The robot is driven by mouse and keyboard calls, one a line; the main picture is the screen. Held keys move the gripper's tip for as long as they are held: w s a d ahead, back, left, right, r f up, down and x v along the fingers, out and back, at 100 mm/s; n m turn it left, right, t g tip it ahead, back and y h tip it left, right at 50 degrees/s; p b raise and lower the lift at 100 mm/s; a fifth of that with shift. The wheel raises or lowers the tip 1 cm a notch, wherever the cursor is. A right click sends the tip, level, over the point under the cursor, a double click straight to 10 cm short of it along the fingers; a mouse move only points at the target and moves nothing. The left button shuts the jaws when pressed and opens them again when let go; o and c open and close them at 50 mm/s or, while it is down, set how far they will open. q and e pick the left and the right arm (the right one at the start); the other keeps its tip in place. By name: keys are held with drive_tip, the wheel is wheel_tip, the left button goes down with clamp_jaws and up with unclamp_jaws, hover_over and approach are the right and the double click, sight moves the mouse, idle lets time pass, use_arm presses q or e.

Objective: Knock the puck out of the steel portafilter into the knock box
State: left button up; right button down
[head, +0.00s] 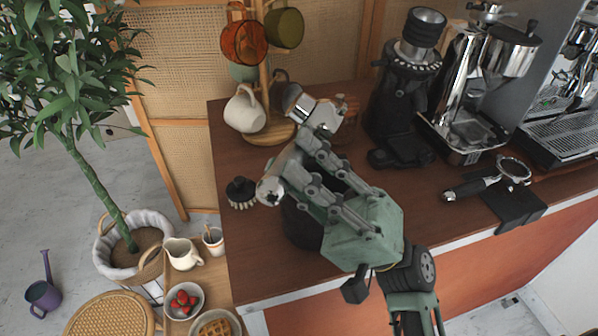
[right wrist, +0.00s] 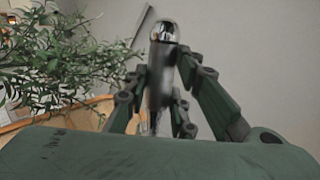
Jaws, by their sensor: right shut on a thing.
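My right gripper (head: 292,160) is shut on the steel portafilter (head: 270,190), which also shows between the fingers in the right wrist view (right wrist: 165,32), with a rounded shiny end and a blurred dark shaft. In the head view my fingers cover much of it. Shiny metal shows beyond the fingers, but I cannot tell whether it belongs to it. A dark round container (head: 300,228), apparently the knock box, stands on the counter, partly hidden below my gripper. The puck is not visible. My left gripper is not in view.
A mug tree holds a white mug (head: 245,108) and others. A brush (head: 241,192) lies near the counter's left edge. A black grinder (head: 404,85), a black-handled portafilter (head: 490,180) on a dark mat and an espresso machine (head: 560,120) stand right. A plant (head: 95,195) is left.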

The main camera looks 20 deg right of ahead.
sight(297, 153)
wheel_tip(297, 153, down, 4)
drive_tip(key=b, duration=0.3)
drive_tip(key=r+p, duration=0.1)
drive_tip(key=r, duration=0.1)
drive_tip(key=r+p, duration=0.1)
drive_tip(key=r, duration=0.1)
drive_tip(key=w+r+p, duration=0.1)
drive_tip(key=r+p, duration=0.1)
drive_tip(key=shift+r, duration=0.15)
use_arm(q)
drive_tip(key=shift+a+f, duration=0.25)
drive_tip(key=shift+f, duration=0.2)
use_arm(e)
drive_tip(key=shift+s, duration=0.15)
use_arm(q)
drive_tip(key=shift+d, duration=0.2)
use_arm(e)
drive_tip(key=shift+r, duration=0.45)
wheel_tip(297, 153, up, 4)
drive_tip(key=p, duration=0.3)
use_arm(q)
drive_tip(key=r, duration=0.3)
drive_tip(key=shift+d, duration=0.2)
